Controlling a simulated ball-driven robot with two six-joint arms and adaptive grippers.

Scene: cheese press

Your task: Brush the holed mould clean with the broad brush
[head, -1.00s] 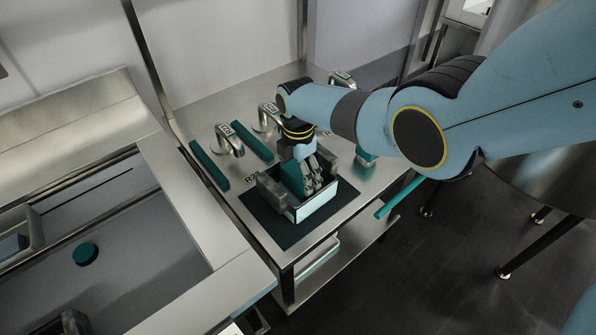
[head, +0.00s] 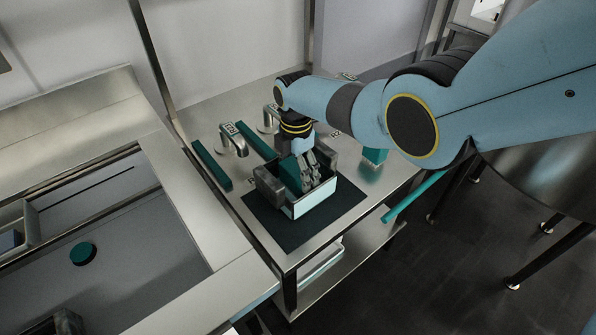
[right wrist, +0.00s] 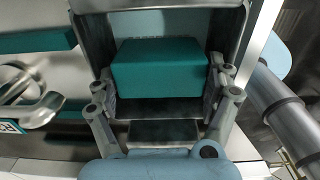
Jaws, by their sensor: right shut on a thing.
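My right gripper (head: 312,180) points down into an open box-shaped mould (head: 316,200) with a pale front wall and grey block-like sides. The mould stands on a dark mat (head: 268,214) on the metal table. The gripper is shut on a teal block, which I take to be the broad brush (head: 289,174). In the right wrist view the teal block (right wrist: 160,68) sits between the two fingers, inside the metal walls. Its underside and any contact with the mould are hidden. I cannot make out the mould's holes. My left gripper is not in view.
Teal bars (head: 212,166) and metal taps (head: 234,138) are behind and left of the mould. Another teal block (head: 375,156) is to its right. A teal rod (head: 415,196) sticks out past the table's right edge. A sink (head: 120,215) with a teal disc (head: 83,254) is at left.

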